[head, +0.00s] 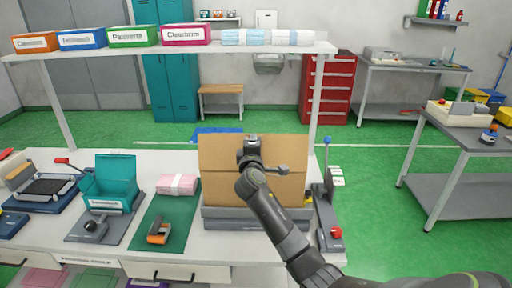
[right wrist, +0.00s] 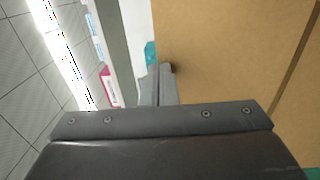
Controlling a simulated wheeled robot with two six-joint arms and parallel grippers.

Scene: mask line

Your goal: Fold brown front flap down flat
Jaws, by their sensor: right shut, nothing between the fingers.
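The brown front flap (head: 220,152) stands up as the upper part of a brown cardboard panel, above a horizontal crease. The lower brown panel (head: 220,187) sits behind a grey base on the table. My right gripper (head: 251,141) is at the flap's top edge near its middle, with my arm covering part of the cardboard. In the right wrist view the shut fingers (right wrist: 162,72) are empty and their tips lie against or very close to the brown cardboard (right wrist: 225,50); contact is unclear. The box interior is hidden. My left gripper is not in view.
A grey fixture with a red knob (head: 335,232) stands right of the box. Left are a pink bundle (head: 178,184), an orange-handled tool (head: 158,233) and a teal box (head: 115,174). A white shelf (head: 180,50) with labelled boxes spans above and behind.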

